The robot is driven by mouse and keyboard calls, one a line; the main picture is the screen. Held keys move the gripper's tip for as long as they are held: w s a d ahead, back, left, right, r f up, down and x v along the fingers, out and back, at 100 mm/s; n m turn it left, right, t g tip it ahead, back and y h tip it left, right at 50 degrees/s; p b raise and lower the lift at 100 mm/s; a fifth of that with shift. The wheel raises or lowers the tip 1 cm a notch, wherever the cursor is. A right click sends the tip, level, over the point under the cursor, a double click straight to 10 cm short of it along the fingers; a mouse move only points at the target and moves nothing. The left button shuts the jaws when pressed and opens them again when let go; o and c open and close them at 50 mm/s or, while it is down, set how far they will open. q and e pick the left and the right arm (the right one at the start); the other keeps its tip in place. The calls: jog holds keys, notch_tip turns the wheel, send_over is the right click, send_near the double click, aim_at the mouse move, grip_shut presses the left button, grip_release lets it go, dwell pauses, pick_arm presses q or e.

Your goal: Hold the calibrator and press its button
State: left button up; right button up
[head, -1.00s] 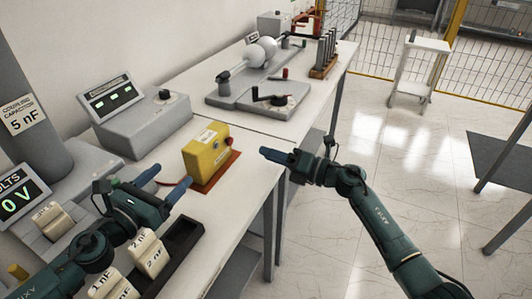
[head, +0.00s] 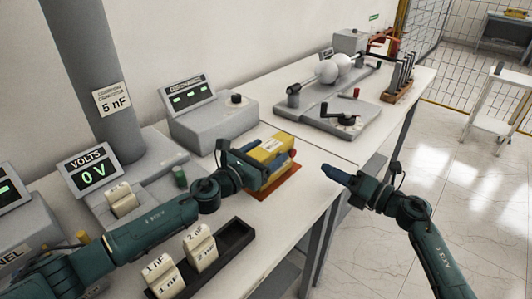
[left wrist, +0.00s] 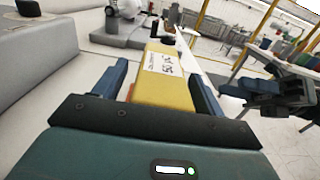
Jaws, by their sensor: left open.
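The calibrator is a yellow box (head: 270,149) with a white label on top and a red button (head: 293,153) on its right end. It sits on an orange-brown mat (head: 284,186) on the bench. My left gripper (head: 256,162) is open, with its fingers on either side of the box. The left wrist view shows the yellow box (left wrist: 160,88) between the two blue fingers, with gaps hard to judge. My right gripper (head: 333,174) is in the air right of the calibrator, past the bench's front edge. Its fingers overlap, so its opening is unclear.
A grey discharge display unit (head: 212,120) stands behind the calibrator. A black tray (head: 236,236) with beige capacitor blocks (head: 200,247) lies under my left arm. A sphere apparatus (head: 330,95) is farther back. The floor right of the bench is open.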

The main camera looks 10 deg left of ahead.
pick_arm(q)
jog(key=shift+c, duration=0.5)
jog(key=c, duration=1.2)
pick_arm(e)
grip_shut()
dwell(0.8)
